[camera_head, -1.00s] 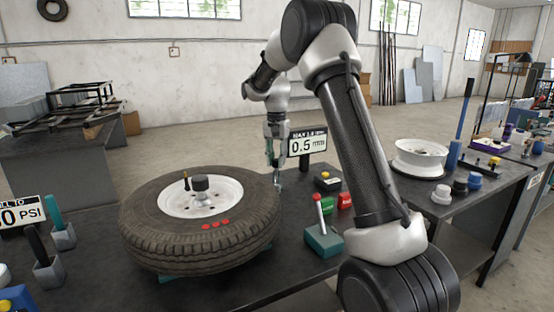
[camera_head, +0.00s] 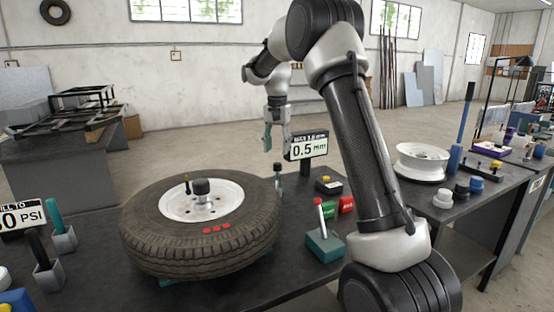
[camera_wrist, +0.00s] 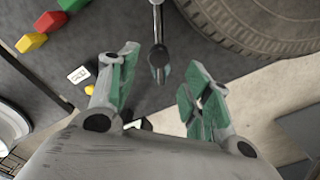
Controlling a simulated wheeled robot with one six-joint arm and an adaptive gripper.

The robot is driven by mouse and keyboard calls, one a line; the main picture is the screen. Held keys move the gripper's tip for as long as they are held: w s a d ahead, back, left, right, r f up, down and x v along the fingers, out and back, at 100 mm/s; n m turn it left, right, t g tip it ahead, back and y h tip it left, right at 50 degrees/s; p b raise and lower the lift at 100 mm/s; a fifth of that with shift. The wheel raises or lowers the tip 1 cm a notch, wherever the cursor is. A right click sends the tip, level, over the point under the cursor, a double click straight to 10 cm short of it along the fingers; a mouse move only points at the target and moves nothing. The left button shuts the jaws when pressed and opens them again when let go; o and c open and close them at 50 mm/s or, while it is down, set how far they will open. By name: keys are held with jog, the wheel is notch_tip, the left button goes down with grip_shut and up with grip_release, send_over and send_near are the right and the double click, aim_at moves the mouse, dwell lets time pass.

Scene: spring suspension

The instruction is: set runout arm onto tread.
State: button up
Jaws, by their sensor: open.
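The runout arm (camera_head: 278,172) is a slim grey post with a dark knob, standing at the right edge of the tyre. In the wrist view the arm (camera_wrist: 157,40) shows as a metal rod with a dark end, close beside the tyre (camera_wrist: 245,25). Whether it touches the tread (camera_head: 215,254) I cannot tell. The tyre lies flat with a white rim (camera_head: 225,192). My gripper (camera_head: 277,143), with green finger pads, is open and empty above the runout arm. Its dark end shows between the spread fingers (camera_wrist: 158,88), apart from them.
A display (camera_head: 307,147) reading 0.5 mm stands behind the arm. A box with a yellow button (camera_head: 328,185), green and red blocks (camera_head: 346,204) and a teal lever base (camera_head: 325,246) are to the right. The bare white wheel (camera_head: 421,162) lies farther right.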

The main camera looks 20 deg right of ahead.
notch_tip(320, 180, up, 6)
jog(key=shift+f, duration=0.1)
dwell(0.5)
